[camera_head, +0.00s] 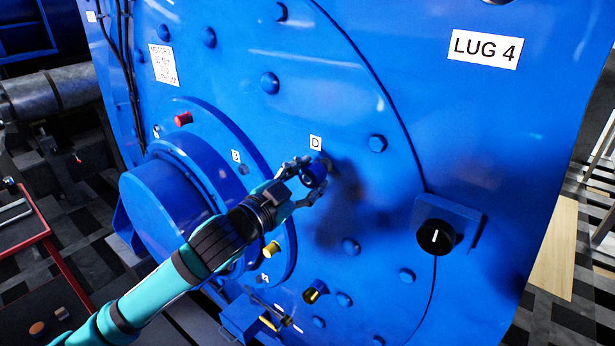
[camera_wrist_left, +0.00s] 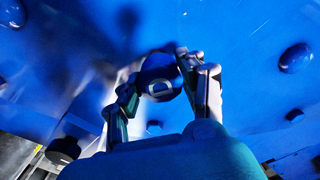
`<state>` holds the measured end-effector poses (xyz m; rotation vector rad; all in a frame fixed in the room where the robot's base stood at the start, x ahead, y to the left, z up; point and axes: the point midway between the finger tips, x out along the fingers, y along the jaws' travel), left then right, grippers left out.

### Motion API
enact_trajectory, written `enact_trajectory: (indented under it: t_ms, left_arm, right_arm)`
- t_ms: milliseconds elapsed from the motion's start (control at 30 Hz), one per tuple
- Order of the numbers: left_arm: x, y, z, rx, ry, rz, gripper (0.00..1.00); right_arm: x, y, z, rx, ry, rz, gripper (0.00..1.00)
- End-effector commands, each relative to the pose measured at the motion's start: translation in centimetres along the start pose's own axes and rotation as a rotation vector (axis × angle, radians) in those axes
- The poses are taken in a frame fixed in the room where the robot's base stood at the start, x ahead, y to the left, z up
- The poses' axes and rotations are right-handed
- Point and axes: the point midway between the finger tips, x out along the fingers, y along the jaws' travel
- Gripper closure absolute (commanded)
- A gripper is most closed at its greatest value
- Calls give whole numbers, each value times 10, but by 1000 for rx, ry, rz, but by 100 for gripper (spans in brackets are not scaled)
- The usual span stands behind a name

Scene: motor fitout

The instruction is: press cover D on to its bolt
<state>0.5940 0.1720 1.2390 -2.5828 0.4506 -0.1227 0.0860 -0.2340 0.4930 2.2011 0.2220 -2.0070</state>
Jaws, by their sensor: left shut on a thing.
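My left gripper (camera_head: 305,180) is at the blue motor face (camera_head: 380,60), just below the white label D (camera_head: 316,143). Its fingers are shut on a dark blue round cover (camera_head: 315,172). In the left wrist view the cover (camera_wrist_left: 160,78) sits between the two fingertips (camera_wrist_left: 163,84), with a pale mark on its near end. The cover is close to the motor face. The bolt behind it is hidden, so I cannot tell whether the cover touches or sits on it. My right gripper is not in view.
A black knob (camera_head: 435,237) on a blue block sticks out at right. A red cap (camera_head: 183,118) and a yellow cap (camera_head: 271,249) are on the round hub (camera_head: 165,200) at left. Blue bolt heads stud the face. A red-edged table (camera_head: 45,236) stands at lower left.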

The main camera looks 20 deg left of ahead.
Motion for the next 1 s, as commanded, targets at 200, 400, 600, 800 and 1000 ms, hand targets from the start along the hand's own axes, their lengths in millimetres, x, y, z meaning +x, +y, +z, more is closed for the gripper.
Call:
enact_trajectory:
  t_ms: [200, 400, 600, 800, 1000]
  left_arm:
    - [1, 0, 0, 0, 0, 0, 77]
    - [6, 0, 0, -1, -1, -1, 77]
    - [10, 0, 0, -1, 0, 0, 77]
    - [16, 0, 0, 0, 0, 0, 77]
    - [20, 0, 0, -1, 1, 0, 77]
  right_arm:
    - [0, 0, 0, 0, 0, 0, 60]
    - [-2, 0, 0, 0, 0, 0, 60]
    - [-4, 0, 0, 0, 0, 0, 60]
    - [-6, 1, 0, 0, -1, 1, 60]
    - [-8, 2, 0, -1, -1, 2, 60]
